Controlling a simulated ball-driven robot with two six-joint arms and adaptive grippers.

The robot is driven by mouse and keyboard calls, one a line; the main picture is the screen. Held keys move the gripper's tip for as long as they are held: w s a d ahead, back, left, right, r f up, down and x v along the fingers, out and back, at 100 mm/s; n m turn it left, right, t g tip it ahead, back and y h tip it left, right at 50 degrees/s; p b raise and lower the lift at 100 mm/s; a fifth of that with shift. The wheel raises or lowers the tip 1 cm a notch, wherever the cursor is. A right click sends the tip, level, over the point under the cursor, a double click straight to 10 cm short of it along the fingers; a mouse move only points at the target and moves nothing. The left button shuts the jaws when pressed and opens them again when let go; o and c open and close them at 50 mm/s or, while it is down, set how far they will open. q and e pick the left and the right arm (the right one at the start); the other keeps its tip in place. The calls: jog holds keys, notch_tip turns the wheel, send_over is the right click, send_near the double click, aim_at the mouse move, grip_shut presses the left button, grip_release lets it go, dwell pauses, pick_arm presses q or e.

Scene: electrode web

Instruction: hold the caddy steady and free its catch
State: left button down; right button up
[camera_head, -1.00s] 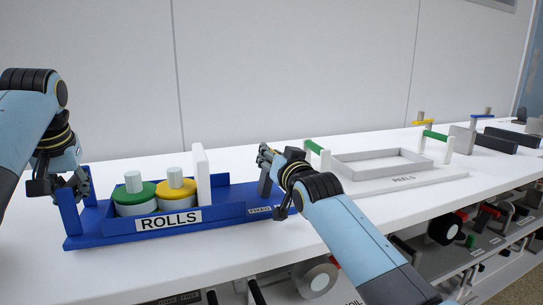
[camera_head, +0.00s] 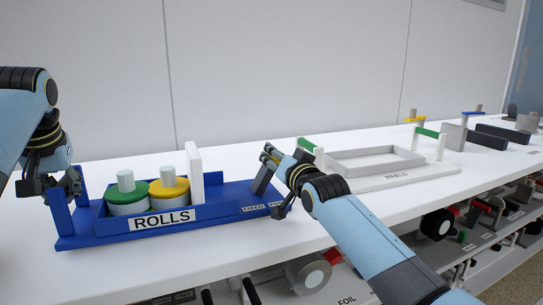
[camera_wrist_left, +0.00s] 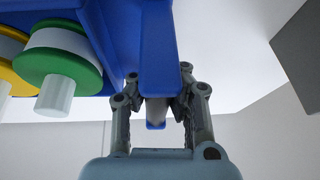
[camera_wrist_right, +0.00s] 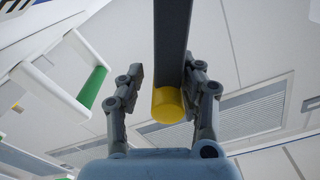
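The blue caddy (camera_head: 150,232), labelled ROLLS, lies on the white worktop with a green roll (camera_head: 127,198) and a yellow roll (camera_head: 169,192) in it. My left gripper (camera_head: 64,186) is at the caddy's left end post, which also shows in the left wrist view (camera_wrist_left: 158,45). Its fingers (camera_wrist_left: 158,92) sit close on both sides and appear shut on the post. My right gripper (camera_head: 268,158) is around a tilted dark lever (camera_head: 261,180) at the caddy's right end. In the right wrist view the lever (camera_wrist_right: 172,40) has a yellow tip; a gap shows beside the left finger.
A pale REELS tray (camera_head: 425,174) with green-topped posts lies to the right. Farther right are dark blocks (camera_head: 470,138). Shelves with rolls (camera_head: 310,274) lie below the worktop's front edge.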

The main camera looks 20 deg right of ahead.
pick_arm(q)
jog(key=shift+w+r, duration=0.1)
jog(key=shift+r, duration=0.05)
pick_arm(e)
jog(key=shift+o, duration=1)
jog(key=shift+f, duration=0.1)
jog(key=s, duration=1.2)
jog(key=shift+a, duration=0.15)
jog(key=shift+w, duration=0.1)
